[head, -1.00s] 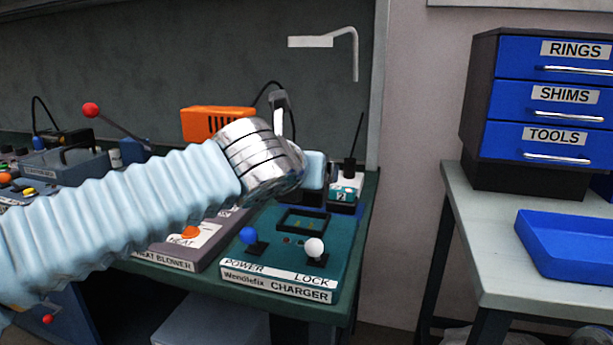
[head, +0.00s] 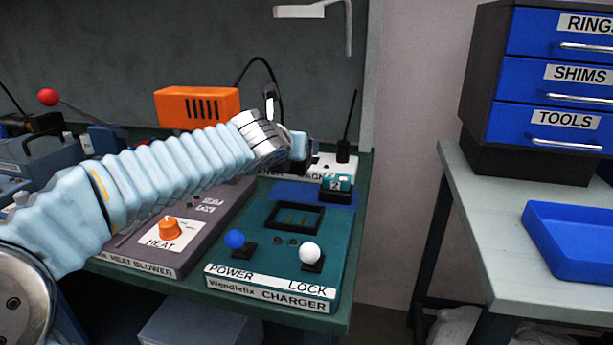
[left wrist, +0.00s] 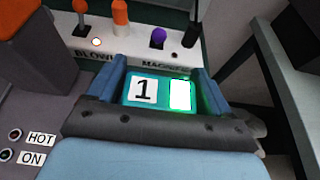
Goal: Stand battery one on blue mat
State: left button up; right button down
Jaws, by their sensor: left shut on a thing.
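Battery one (left wrist: 158,92), teal with a white "1" label and a lit green panel, is between the fingers of my left gripper (left wrist: 163,88) in the left wrist view. In the head view my left gripper (head: 303,147) is behind the charger, close to the blue mat (head: 288,189), and its forearm hides much of the area. I cannot tell whether battery one touches the mat. Battery two (head: 336,184) stands at the mat's right side. The charger (head: 262,256) has an empty-looking dark slot (head: 295,218). My right gripper is not in view.
A white switch panel (left wrist: 140,42) lies just beyond battery one. The heat blower (head: 140,254) is left of the charger, with an orange box (head: 197,104) behind. A drawer cabinet (head: 545,90) and blue tray (head: 575,240) are on the right table.

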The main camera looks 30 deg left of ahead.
pick_arm(q)
jog(key=w+a+f, duration=0.1)
jog(key=w+f, duration=0.1)
jog(key=w+a+f, duration=0.1)
jog(key=w+f, duration=0.1)
jog(key=w+a+f, duration=0.2)
jog(key=shift+w+f+b, duration=0.25)
jog(key=shift+f+b, duration=0.05)
jog(key=shift+f, duration=0.05)
jog(key=shift+w+a+f+b, duration=0.1)
jog(key=shift+w+f+b, duration=0.05)
jog(key=shift+f+b, duration=0.75)
jog(key=shift+w+a+f+b, duration=0.1)
jog(key=shift+f+b, duration=0.5)
jog(key=shift+f, duration=0.55)
jog(key=o, duration=1.2)
jog(key=shift+r+p, duration=0.25)
jog(key=shift+p, duration=0.05)
jog(key=p+v, duration=0.1)
jog(key=v, duration=1)
jog(key=shift+p, duration=0.35)
jog(key=shift+s+d+r, duration=0.1)
jog(key=shift+s+d, duration=0.05)
jog(key=shift+s, duration=0.35)
